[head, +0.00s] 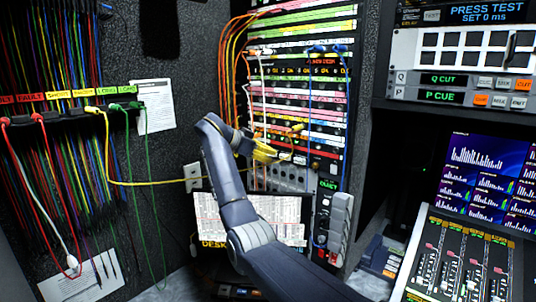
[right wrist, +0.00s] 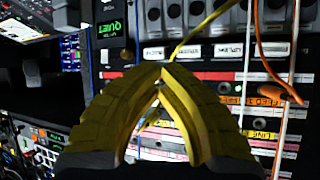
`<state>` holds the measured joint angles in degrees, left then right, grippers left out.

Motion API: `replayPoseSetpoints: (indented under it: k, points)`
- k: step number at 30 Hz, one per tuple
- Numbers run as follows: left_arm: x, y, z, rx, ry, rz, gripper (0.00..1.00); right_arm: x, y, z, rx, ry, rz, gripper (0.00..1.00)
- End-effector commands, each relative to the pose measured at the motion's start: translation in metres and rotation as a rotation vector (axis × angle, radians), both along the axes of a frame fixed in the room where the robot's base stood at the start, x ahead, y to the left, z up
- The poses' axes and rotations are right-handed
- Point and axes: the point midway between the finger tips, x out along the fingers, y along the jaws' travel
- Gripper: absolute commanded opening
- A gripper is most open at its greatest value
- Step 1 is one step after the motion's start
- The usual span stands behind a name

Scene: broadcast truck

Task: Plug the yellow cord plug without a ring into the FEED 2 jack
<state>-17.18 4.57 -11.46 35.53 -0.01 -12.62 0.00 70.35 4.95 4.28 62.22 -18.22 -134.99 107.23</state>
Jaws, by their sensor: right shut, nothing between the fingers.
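A yellow cord (head: 150,183) runs from a yellow plug (head: 93,110) in the left strip across to the patch rack. A small yellow piece, likely a plug, (head: 297,128) shows at the rack right of my right gripper (head: 266,153); I cannot tell whether it has a ring or is seated. My right gripper is shut and empty in front of the lower rack rows. In the right wrist view, the yellow cord (right wrist: 205,22) passes behind its closed yellow fingertips (right wrist: 160,72). FEED 2 cannot be read surely; the fingers hide part of the rack. My left gripper is out of view.
Orange cords (head: 228,70), a white cord and a blue cord (head: 309,100) hang across the rack. An orange plug (right wrist: 284,92) shows beside the fingers in the wrist view. Red and green cords hang at left.

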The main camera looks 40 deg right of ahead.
Motion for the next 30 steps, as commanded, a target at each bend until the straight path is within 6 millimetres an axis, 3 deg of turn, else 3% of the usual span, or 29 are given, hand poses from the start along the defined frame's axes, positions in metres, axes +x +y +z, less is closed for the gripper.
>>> replayPoseSetpoints:
  k: [30]
  points:
    - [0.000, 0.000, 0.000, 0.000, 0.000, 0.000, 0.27, -0.018, -0.005, -0.017, 0.041, -0.018, -0.128, 0.00]
